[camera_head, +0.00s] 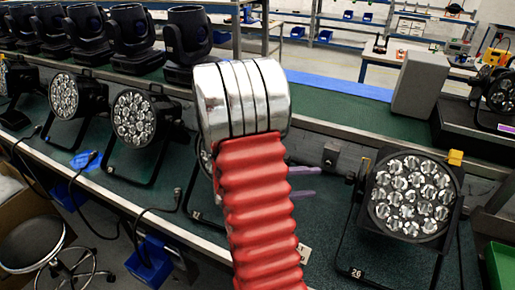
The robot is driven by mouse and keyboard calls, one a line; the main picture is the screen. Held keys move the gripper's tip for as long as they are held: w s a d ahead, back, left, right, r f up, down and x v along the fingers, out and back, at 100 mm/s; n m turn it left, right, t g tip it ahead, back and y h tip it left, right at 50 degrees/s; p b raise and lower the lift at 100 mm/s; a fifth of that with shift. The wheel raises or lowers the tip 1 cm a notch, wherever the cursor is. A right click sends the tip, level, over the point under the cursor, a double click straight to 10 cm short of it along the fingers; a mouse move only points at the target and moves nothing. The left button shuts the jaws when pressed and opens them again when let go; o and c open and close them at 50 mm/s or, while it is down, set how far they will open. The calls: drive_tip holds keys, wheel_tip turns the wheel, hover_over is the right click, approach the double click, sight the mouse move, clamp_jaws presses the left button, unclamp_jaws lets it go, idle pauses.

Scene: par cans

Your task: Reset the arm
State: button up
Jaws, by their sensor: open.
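My arm, with a red ribbed sleeve and a silver banded joint, rises through the middle of the head camera view. My gripper (306,182) is mostly hidden behind the sleeve. Its two purple fingers stick out to the right, apart from each other, with nothing visible between them. They appear over the green bench top, left of a par can (410,195) on a black stand marked 26. Another par can (135,118) stands left of my arm. A further par can is mostly hidden behind the arm.
Another par can (65,95) stands farther left, with black moving-head lights (187,45) on the raised shelf behind. A grey box (418,84) stands at the back right. A round stool (32,243) and blue bins (150,260) are at the front left. Cables hang over the bench edge.

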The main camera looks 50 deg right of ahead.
idle(0.4)
drive_tip(key=a+f+n+t+y, duration=0.15)
drive_tip(key=a+f+y, duration=0.25)
drive_tip(key=a+y, duration=0.7)
drive_tip(key=w+a+r+t, duration=0.3)
drive_tip(key=w+a+t, duration=0.1)
drive_tip(key=a, duration=0.6)
drive_tip(key=w+a+r+t, duration=0.3)
drive_tip(key=w+a+t, duration=0.1)
drive_tip(key=a, duration=0.6)
drive_tip(key=w+a+r+n+t+y, duration=0.1)
drive_tip(key=a+r+t, duration=0.4)
drive_tip(key=a+r, duration=0.5)
drive_tip(key=shift+w+a+r+n+y, duration=0.2)
drive_tip(key=shift+a+n+y, duration=0.3)
drive_tip(key=shift+a+n, duration=0.35)
drive_tip(key=shift+s+d, duration=0.1)
drive_tip(key=shift+d, duration=0.05)
drive_tip(key=shift+c, duration=0.6)
